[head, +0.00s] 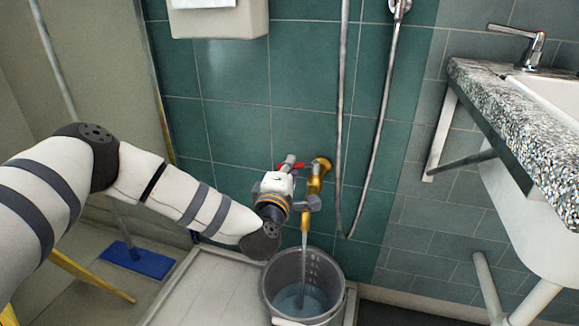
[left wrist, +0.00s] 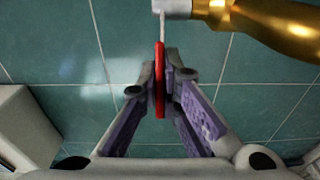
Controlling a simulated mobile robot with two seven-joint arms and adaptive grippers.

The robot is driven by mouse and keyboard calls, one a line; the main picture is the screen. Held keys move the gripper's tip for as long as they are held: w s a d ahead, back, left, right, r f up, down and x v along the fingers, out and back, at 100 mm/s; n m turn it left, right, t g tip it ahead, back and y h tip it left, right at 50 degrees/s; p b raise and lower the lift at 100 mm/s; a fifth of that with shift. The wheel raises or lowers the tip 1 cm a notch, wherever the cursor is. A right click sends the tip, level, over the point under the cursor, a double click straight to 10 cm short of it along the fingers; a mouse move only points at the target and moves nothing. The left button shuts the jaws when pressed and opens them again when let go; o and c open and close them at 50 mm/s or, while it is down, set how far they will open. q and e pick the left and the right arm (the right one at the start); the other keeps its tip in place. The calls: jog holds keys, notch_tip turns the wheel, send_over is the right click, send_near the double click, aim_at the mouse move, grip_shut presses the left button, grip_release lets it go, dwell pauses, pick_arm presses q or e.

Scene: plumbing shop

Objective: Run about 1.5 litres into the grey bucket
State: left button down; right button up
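The grey bucket (head: 328,270) stands upright below a brass tap (head: 316,180) on the tiled wall. A stream of water (head: 304,250) runs from the spout into it, and water (head: 299,302) covers its bottom. Marks show on its inner wall, too small to read. The tap's red lever (head: 291,167) also shows edge-on in the left wrist view (left wrist: 160,85). My left gripper (left wrist: 161,82) has its purple-padded fingers closed to either side of this lever, gripping it. In the head view the gripper (head: 296,190) is beside the tap. My right gripper is out of view.
The bucket stands at the right end of a pale tray (head: 215,285). A shower hose (head: 375,130) hangs right of the tap. A speckled counter (head: 500,105) with a basin juts in at right. A blue broom head (head: 139,261) lies at left.

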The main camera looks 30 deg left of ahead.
pick_arm(q)
jog(key=shift+w+a+r+m+h, duration=0.2)
jog(key=shift+a+m+h, duration=0.1)
jog(key=shift+m+h, duration=0.3)
jog(key=m+h+b, duration=0.1)
jog(key=h, duration=0.1)
jog(key=w+m+h+b, duration=0.1)
jog(key=h, duration=0.1)
jog(key=w+m+h+b, duration=0.1)
jog(key=m+h, duration=0.1)
jog(key=h, duration=0.1)
jog(key=shift+a+f+t, duration=0.3)
jog(key=shift+a+t, duration=0.1)
jog(key=shift+r, duration=0.15)
jog(key=c, duration=1.8)
grip_release()
jog(key=shift+w, duration=0.1)
